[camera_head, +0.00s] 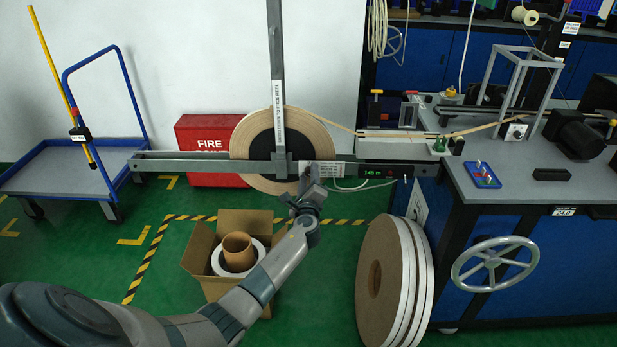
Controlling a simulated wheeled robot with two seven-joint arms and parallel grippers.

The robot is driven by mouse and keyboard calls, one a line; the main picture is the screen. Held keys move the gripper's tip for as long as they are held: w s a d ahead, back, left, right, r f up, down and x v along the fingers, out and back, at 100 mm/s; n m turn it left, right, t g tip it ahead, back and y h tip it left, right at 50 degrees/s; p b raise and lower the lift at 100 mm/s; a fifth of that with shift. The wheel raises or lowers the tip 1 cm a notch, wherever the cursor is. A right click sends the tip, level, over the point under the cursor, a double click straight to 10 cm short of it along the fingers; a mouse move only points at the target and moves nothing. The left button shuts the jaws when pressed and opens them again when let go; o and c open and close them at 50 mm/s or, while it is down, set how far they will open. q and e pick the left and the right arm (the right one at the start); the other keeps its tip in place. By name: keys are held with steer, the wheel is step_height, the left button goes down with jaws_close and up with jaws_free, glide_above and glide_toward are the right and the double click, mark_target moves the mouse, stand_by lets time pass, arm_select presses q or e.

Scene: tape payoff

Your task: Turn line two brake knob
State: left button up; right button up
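A large tan tape reel (242,134) with a dark round centre hangs on a grey upright post (277,60) and a horizontal beam (180,164). My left arm reaches up from the lower left. My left gripper (311,178) is at the beam, just right of the reel's centre, in front of the left end of a pale label plate (332,169). The fingers are small and dark here, so I cannot tell whether they are open or touching anything. I cannot make out a brake knob; the gripper hides that part of the beam. My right gripper is not in view.
A display box (376,172) with green digits sits right of the plate. Below are an open carton (198,262) and several upright reels (378,275). A blue machine bench (545,255) with a handwheel (494,264) stands right. A red fire box (200,135) and blue cart (70,166) are left.

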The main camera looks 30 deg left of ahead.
arm_select(q)
steer(key=shift+s+d, duration=0.2)
steer(key=shift+s, duration=0.2)
steer(key=v, duration=1.6)
steer(key=shift+s+d, duration=0.15)
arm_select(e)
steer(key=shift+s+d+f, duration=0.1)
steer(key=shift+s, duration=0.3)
arm_select(q)
steer(key=shift+f, duration=0.1)
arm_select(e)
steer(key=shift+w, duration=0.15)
